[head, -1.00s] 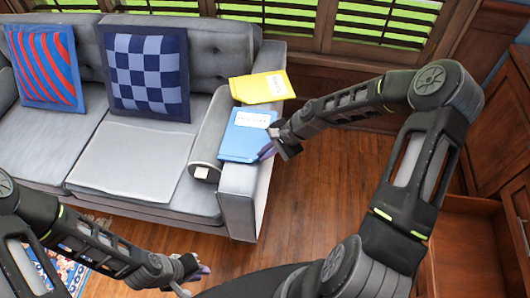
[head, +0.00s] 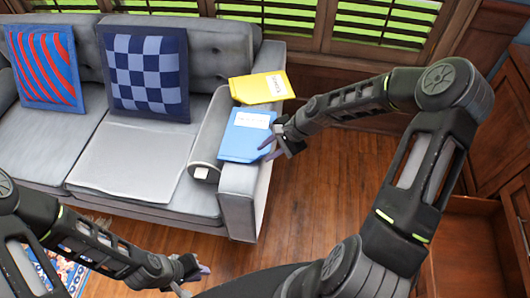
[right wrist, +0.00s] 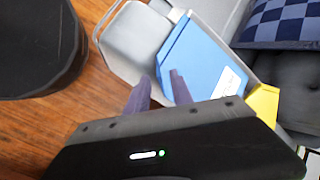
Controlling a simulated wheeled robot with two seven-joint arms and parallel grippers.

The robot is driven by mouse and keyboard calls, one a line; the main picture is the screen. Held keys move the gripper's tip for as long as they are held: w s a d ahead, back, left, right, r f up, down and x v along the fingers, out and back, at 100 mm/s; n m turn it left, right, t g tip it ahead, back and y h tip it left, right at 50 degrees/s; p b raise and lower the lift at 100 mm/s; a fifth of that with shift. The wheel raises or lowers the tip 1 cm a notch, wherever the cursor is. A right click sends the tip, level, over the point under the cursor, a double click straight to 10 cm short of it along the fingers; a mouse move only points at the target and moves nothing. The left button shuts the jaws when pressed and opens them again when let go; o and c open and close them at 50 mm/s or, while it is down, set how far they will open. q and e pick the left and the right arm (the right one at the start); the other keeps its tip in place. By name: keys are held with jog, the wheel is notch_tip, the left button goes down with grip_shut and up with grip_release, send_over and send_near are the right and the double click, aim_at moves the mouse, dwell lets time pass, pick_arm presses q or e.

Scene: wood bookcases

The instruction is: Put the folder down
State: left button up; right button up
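A blue folder (head: 245,134) with a white label lies on the sofa's right armrest. It also shows in the right wrist view (right wrist: 200,62). A yellow folder (head: 262,88) lies behind it on the same armrest, and its corner shows in the right wrist view (right wrist: 264,103). My right gripper (head: 271,148) is at the blue folder's right edge.
The grey sofa (head: 130,158) has a checked cushion (head: 147,75) and a striped cushion (head: 46,65). A grey bolster (head: 207,150) lies against the armrest. An open wooden drawer (head: 470,245) is at the right. Wooden floor (head: 325,200) is clear beside the armrest.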

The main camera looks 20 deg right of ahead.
jog(key=v, duration=1)
jog(key=shift+c, duration=0.6)
